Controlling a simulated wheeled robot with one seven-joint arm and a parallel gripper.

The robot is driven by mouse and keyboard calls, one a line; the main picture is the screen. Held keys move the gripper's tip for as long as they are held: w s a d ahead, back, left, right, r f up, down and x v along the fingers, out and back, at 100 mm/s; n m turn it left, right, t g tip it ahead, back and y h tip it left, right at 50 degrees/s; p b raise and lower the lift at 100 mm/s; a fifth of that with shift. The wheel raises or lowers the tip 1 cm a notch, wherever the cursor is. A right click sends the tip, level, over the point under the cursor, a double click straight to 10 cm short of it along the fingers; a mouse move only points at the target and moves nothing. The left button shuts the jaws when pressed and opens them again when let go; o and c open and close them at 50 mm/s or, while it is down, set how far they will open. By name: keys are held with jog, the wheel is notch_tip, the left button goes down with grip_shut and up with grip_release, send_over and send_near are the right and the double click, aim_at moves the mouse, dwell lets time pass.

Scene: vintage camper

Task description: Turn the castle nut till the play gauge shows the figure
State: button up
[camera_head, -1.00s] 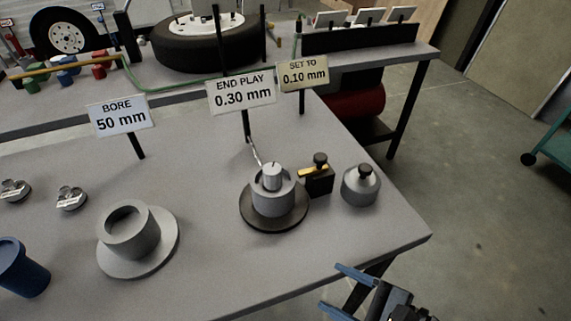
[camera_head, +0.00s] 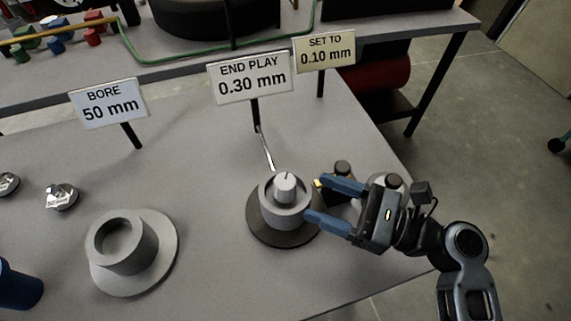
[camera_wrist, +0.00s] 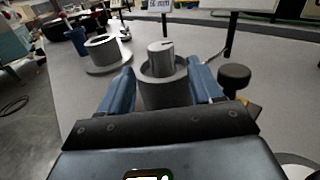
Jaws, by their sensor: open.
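The hub assembly is a grey cup (camera_head: 280,213) on a dark round base (camera_head: 265,236). A small cylinder (camera_head: 285,187), apparently the castle nut or its spindle, rises from it with a dark mark on top. It also shows in the wrist view (camera_wrist: 160,54). The play gauge sign (camera_head: 249,77) behind it reads "END PLAY 0.30 mm". A sign beside it (camera_head: 325,52) reads "SET TO 0.10 mm". My gripper (camera_head: 314,200) is open at the hub's right side. In the wrist view its blue fingers (camera_wrist: 161,92) appear either side of the cup; contact is unclear.
A black block with a knob (camera_head: 342,168) stands close behind my gripper, partly hidden. A grey flanged ring (camera_head: 125,247) sits left, near the "BORE 50 mm" sign (camera_head: 109,103). A thin rod (camera_head: 268,152) leans between the gauge post and hub.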

aim_at(286, 181)
jog(key=shift+p+x, duration=0.45)
jog(key=shift+x, duration=3.5)
jog(key=shift+c, duration=0.3)
jog(key=c, duration=0.9)
